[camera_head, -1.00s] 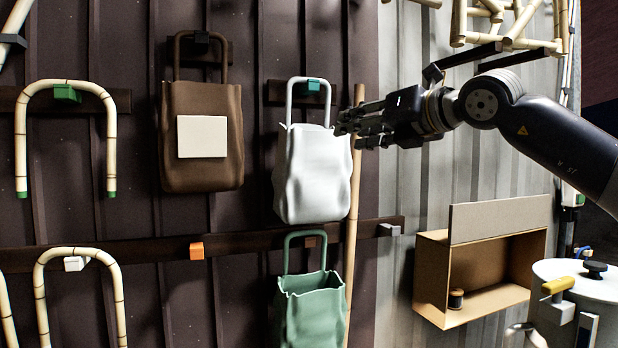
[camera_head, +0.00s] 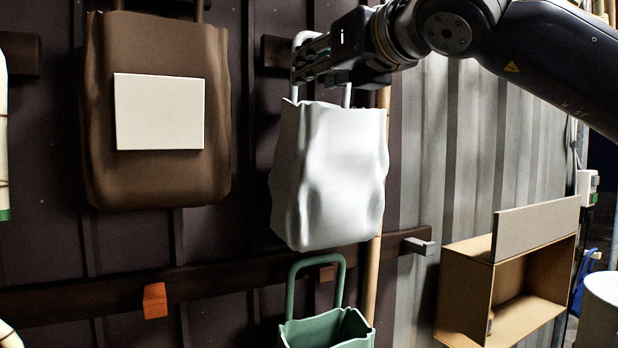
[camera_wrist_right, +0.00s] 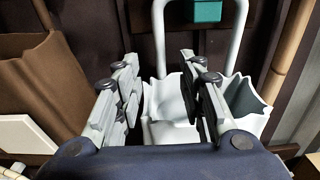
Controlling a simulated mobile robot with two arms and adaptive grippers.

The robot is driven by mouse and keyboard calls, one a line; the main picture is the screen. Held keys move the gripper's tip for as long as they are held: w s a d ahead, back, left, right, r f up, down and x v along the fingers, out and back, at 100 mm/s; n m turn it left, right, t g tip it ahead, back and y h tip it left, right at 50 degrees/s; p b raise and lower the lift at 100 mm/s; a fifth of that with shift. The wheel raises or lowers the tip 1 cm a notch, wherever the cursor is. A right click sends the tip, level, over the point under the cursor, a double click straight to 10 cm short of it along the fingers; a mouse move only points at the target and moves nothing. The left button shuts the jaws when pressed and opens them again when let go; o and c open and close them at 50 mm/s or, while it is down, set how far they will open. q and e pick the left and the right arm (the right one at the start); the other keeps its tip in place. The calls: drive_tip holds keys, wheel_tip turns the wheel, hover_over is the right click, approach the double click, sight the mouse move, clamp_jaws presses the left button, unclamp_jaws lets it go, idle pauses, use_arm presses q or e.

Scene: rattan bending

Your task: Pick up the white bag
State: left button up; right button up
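The white bag (camera_head: 328,178) hangs on the dark wall in the head view, its upright handle partly hidden by my right gripper. My right gripper (camera_head: 308,58) is in front of the bag's handle, above the bag's body. In the right wrist view the fingers (camera_wrist_right: 158,85) are spread apart with nothing held between them. The white bag's open top (camera_wrist_right: 245,97) lies between and beyond the fingers, and its handle loop (camera_wrist_right: 160,40) rises behind them in front of a teal hook (camera_wrist_right: 208,11). My left gripper is not in view.
A brown bag (camera_head: 157,180) with a blank label hangs left of the white bag. A green bag (camera_head: 328,330) hangs below. A bamboo pole (camera_head: 374,275) stands close behind the white bag's right side. An open cardboard box (camera_head: 468,290) is at lower right.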

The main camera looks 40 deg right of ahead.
sight(295, 89)
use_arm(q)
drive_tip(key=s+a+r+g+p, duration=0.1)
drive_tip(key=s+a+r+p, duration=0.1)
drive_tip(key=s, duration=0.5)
use_arm(e)
drive_tip(key=p+x, duration=0.1)
drive_tip(key=x, duration=0.2)
drive_tip(key=r+p+x, duration=0.1)
drive_tip(key=x, duration=0.2)
drive_tip(key=p+x, duration=0.1)
drive_tip(key=x, duration=0.1)
drive_tip(key=shift+w+r, duration=0.15)
drive_tip(key=shift+w, duration=0.25)
drive_tip(key=shift+w+d, duration=0.15)
drive_tip(key=shift+w, duration=0.05)
drive_tip(key=shift+s, duration=0.15)
drive_tip(key=c, duration=0.4)
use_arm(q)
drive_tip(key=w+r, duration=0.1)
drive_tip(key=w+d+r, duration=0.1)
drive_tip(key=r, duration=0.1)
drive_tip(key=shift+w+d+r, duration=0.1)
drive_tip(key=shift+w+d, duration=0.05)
use_arm(e)
drive_tip(key=shift+s, duration=0.1)
clamp_jaws()
